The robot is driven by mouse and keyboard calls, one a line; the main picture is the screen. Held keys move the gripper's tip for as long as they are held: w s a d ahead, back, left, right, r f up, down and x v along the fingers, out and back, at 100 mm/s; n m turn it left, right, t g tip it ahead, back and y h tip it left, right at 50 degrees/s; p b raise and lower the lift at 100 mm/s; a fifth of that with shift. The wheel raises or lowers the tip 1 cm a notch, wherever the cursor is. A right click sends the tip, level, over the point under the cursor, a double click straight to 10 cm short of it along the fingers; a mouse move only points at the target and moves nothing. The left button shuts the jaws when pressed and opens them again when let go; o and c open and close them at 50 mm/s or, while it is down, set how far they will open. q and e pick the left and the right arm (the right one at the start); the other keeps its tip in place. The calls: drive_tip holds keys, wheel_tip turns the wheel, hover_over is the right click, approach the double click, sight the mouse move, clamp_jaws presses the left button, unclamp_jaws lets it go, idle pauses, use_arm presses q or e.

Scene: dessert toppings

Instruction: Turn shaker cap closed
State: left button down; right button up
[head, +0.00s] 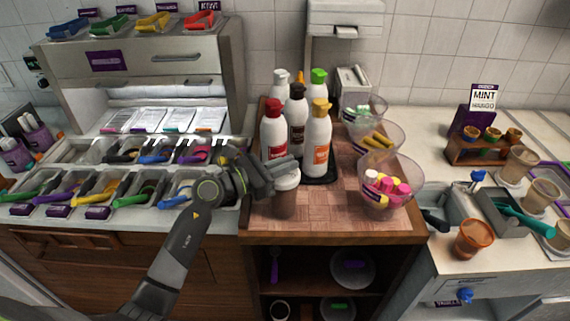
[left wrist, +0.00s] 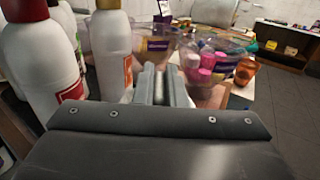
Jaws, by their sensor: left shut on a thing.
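The shaker (head: 285,203) has a brown body and a white cap (head: 288,181). It stands upright near the front left of the tiled wooden counter. My left gripper (head: 284,166) reaches in from the left and is shut on the shaker's cap at its top. In the left wrist view the two grey fingers (left wrist: 161,86) stand close together, and the shaker is mostly hidden behind them and the gripper body. How far the cap is turned cannot be told. My right gripper is in neither view.
Several sauce bottles, among them a red-capped one (head: 273,132) and a yellow-capped one (head: 318,140), stand close behind the gripper. A glass bowl of pink and yellow pieces (head: 391,200) is to the right. The counter (head: 335,222) is clear in front.

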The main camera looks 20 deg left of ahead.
use_arm(q)
drive_tip(key=c, duration=1.5)
unclamp_jaws()
drive_tip(key=shift+a, duration=0.1)
drive_tip(key=shift+b+v, duration=3.15)
drive_tip(key=shift+v, duration=5.5)
drive_tip(key=shift+r, duration=0.1)
